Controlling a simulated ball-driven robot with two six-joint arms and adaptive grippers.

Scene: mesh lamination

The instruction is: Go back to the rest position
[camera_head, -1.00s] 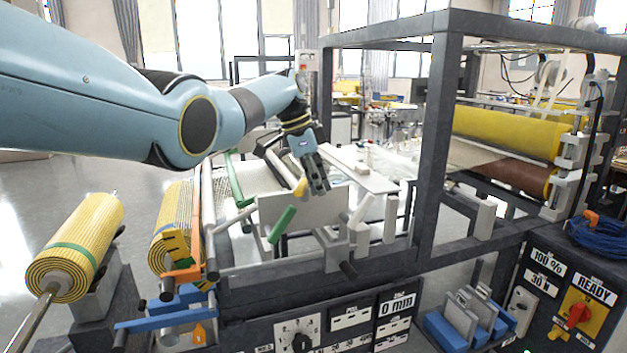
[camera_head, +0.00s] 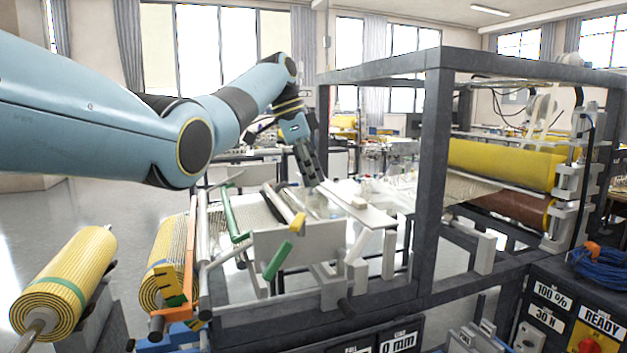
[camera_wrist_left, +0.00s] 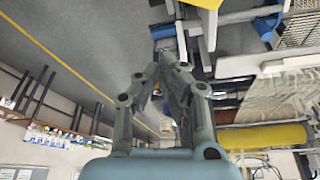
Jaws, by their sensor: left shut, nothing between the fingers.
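My left gripper (camera_head: 309,176) hangs above the lamination machine near its white plate (camera_head: 357,205). Its fingers point down and are shut, with nothing between them. In the left wrist view the gripper's fingers (camera_wrist_left: 172,85) come together in front of the grey floor and the machine. My left arm reaches in from the left across the head view. My right gripper is not in view.
A dark frame (camera_head: 432,150) surrounds the machine, with a yellow roller (camera_head: 500,163) inside at right. A green-handled lever (camera_head: 278,260) is in front. Blue cable (camera_head: 597,262) lies at right.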

